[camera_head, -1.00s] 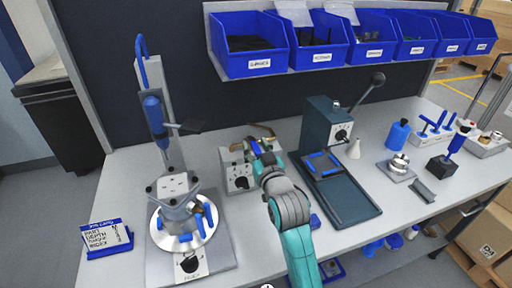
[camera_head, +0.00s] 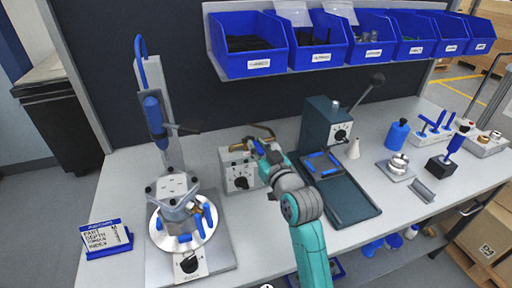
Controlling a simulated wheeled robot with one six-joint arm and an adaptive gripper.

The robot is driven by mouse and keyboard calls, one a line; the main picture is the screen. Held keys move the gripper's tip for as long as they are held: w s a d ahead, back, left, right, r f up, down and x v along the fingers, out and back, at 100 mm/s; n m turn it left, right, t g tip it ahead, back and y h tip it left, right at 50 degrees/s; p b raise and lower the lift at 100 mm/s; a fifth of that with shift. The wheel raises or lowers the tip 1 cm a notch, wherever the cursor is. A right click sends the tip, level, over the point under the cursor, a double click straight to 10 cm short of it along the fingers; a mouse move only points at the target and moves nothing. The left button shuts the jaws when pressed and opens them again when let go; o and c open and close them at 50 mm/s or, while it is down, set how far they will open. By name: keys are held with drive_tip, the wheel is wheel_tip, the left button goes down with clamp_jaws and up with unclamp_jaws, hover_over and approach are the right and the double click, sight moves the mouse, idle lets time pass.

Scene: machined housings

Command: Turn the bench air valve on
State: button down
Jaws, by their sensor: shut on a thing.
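The air valve appears to be the grey box (camera_head: 231,180) with a black knob on its front face and a brass-coloured pipe or lever (camera_head: 262,129) on top, at the middle of the bench. My gripper (camera_head: 256,147) is at the top right of this box, at the brass part. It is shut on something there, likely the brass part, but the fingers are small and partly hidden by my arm. My teal and grey arm comes up from the bottom and covers the box's right side.
A rotary fixture with a machined housing (camera_head: 178,191) stands left. A dark green press (camera_head: 318,124) with a tray base stands close on the right. Blue bins (camera_head: 248,65) hang above the back. A blue card holder (camera_head: 107,239) sits front left. Bare bench lies in front of the box.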

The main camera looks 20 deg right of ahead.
drive_tip(key=shift+w+d+n+g+y, duration=0.4)
drive_tip(key=shift+d+n+g+y, duration=0.3)
drive_tip(key=shift+n+g+y, duration=0.8)
drive_tip(key=shift+w+d+n+g+y, duration=0.4)
drive_tip(key=shift+d+n+g+y, duration=0.4)
drive_tip(key=shift+n+y, duration=1.3)
drive_tip(key=shift+w+d+n+g+y, duration=0.55)
drive_tip(key=shift+n+g+y, duration=0.55)
drive_tip(key=shift+y, duration=1.5)
drive_tip(key=shift+s+d, duration=0.1)
drive_tip(key=c, duration=1.1)
unclamp_jaws()
drive_tip(key=shift+o, duration=0.2)
drive_tip(key=v, duration=1.2)
drive_tip(key=shift+d, duration=0.1)
